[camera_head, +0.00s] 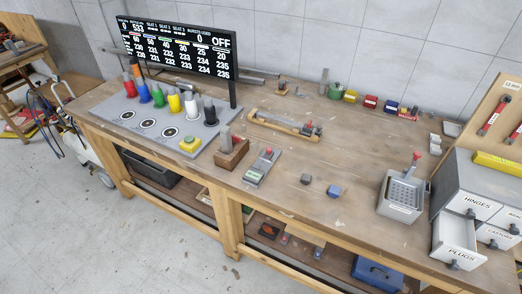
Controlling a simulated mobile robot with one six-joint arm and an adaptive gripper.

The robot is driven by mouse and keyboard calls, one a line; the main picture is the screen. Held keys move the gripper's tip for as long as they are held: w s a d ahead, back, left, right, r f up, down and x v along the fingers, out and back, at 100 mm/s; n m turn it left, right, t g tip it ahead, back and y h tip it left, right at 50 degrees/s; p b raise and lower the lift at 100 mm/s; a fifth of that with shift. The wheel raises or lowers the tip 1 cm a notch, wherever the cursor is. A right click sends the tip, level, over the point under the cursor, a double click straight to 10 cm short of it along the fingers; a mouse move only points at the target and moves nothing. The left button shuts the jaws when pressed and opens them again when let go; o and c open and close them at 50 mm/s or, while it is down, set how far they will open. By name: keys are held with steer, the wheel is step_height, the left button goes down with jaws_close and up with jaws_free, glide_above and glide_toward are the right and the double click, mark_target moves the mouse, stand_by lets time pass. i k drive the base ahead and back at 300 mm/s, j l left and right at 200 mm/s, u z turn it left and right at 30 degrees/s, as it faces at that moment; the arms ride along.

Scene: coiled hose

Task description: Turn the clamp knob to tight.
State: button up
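No part clearly reads as the clamp knob at this size. A small grey device (262,168) with a pale green face and a red top part lies near the middle of the workbench (300,205). Behind it is a long wooden-based tool (284,124) with a red part at its right end. A grey perforated box (401,194) at the right has a red-tipped lever standing up from it. I cannot tell whether any of these red parts is a clamp knob, or its setting. My gripper is not in view.
A grey panel (110,107) with coloured holders and a yellow button stands at the left, under a black display (178,46) reading OFF. A drawer cabinet (470,200) has its PLUGS drawer pulled out. Two small blocks lie at centre front. A coiled hose (40,115) hangs at far left.

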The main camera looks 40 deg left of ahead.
mark_target(236, 139)
steer(key=u, duration=2)
steer(key=i+l+u, duration=0.1)
steer(key=i+l, duration=0.25)
steer(key=i+j+u, duration=0.1)
steer(key=i, duration=0.45)
steer(key=i+j+u, duration=0.1)
steer(key=i, duration=0.45)
steer(key=j, duration=0.1)
